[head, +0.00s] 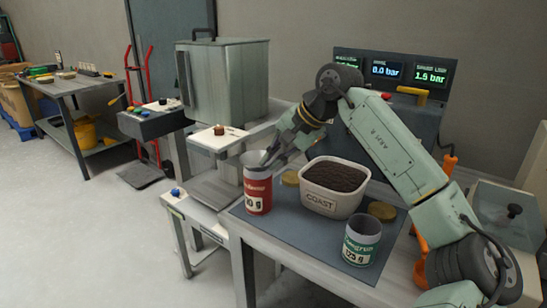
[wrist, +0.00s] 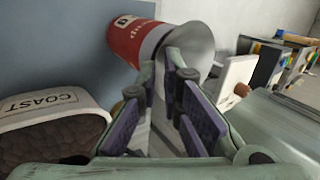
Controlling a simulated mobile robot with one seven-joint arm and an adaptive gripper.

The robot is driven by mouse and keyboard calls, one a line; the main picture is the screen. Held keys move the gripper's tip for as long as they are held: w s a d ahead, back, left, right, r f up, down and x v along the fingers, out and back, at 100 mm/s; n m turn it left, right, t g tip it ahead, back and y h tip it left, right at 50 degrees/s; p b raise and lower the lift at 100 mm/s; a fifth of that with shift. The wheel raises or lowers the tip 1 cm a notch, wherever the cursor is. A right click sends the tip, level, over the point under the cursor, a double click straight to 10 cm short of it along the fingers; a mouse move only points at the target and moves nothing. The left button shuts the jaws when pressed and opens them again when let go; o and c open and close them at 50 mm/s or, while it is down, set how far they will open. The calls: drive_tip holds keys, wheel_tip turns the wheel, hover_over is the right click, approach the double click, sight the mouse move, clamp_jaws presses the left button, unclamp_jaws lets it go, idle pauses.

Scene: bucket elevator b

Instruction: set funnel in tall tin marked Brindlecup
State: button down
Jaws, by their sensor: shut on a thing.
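The tall red tin (head: 257,193) stands upright at the left front edge of the table mat; its label is partly readable and seems to end in "cup". It also shows in the wrist view (wrist: 126,38). The grey metal funnel (wrist: 191,48) is at the tin's mouth, wide end outward. Its narrow end is hidden, so I cannot tell how deep it sits. My gripper (head: 268,160) is just above the tin's mouth, its fingertips (wrist: 172,58) shut on the funnel's rim.
A tub marked COAST (head: 332,190) with dark grounds stands right of the tin. A shorter tin with a green label (head: 362,242) stands at the front right. Tan discs (head: 382,211) lie nearby. A machine with a platform (head: 217,138) stands left of the table.

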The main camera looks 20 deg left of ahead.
drive_tip(key=c, duration=1.7)
unclamp_jaws()
drive_tip(key=shift+r, duration=0.1)
wheel_tip(320, 180, up, 8)
drive_tip(key=p, duration=0.6)
drive_tip(key=shift+a, duration=0.1)
